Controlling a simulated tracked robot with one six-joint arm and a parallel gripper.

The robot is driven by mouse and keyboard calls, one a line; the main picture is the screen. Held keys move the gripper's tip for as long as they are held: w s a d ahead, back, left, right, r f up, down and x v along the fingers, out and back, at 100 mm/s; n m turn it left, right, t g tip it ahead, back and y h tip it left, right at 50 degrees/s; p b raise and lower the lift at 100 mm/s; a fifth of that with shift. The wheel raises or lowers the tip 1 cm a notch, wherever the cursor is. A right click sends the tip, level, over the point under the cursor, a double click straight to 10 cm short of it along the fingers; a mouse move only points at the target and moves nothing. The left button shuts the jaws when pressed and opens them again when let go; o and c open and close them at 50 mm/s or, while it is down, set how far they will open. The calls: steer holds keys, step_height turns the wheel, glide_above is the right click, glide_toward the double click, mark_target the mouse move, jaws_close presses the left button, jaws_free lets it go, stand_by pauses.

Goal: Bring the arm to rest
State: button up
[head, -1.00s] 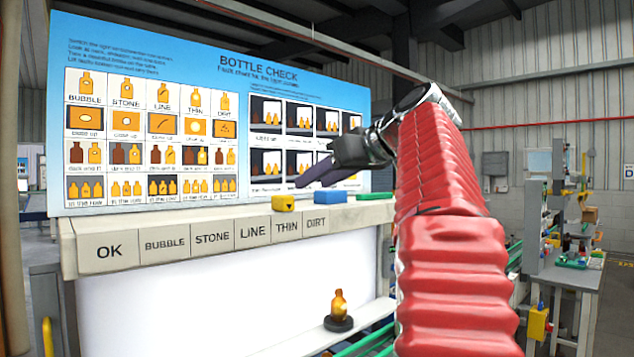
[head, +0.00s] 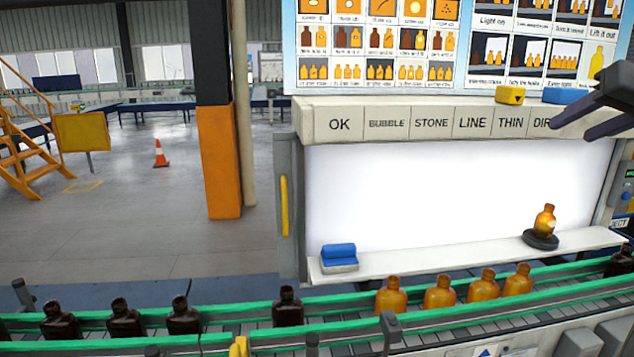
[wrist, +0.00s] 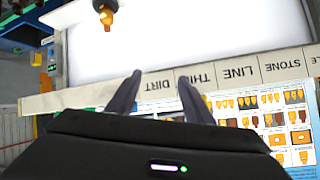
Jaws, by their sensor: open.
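My gripper (head: 600,112) shows at the right edge of the head view, dark, with its fingers pointing left in front of the label strip's right end. In the wrist view its two fingers (wrist: 157,95) are apart with nothing between them, against the strip near DIRT and THIN. The rest of my arm is outside the head view. An amber bottle (head: 545,221) stands upright on a dark round stand (head: 540,239) on the white ledge, below and left of my gripper. The bottle also shows at the top of the wrist view (wrist: 106,12).
A conveyor (head: 240,322) with green rails carries several dark and amber bottles along the front. A blue block (head: 339,251) sits on the ledge's left end. A yellow block (head: 513,97) and a blue one (head: 567,96) rest atop the label strip (head: 400,123). Open floor lies left.

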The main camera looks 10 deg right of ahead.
steer(key=s+a+f+m+g, duration=0.1)
steer(key=s+a+f+g, duration=0.15)
steer(key=a+f, duration=0.8)
steer(key=s+a+f+g, duration=0.1)
steer(key=a+f+g, duration=0.2)
steer(key=a+f, duration=0.75)
steer(key=s+a+f+n+y, duration=0.1)
steer(key=s+a+f+n, duration=0.2)
steer(key=s+a+f, duration=0.2)
steer(key=s+a+f+n+y, duration=0.1)
steer(key=s+a+f+n, duration=0.2)
steer(key=a+f, duration=0.9)
steer(key=shift+s+a+n, duration=0.4)
steer(key=shift+s+a, duration=1.05)
steer(key=shift+a, duration=0.05)
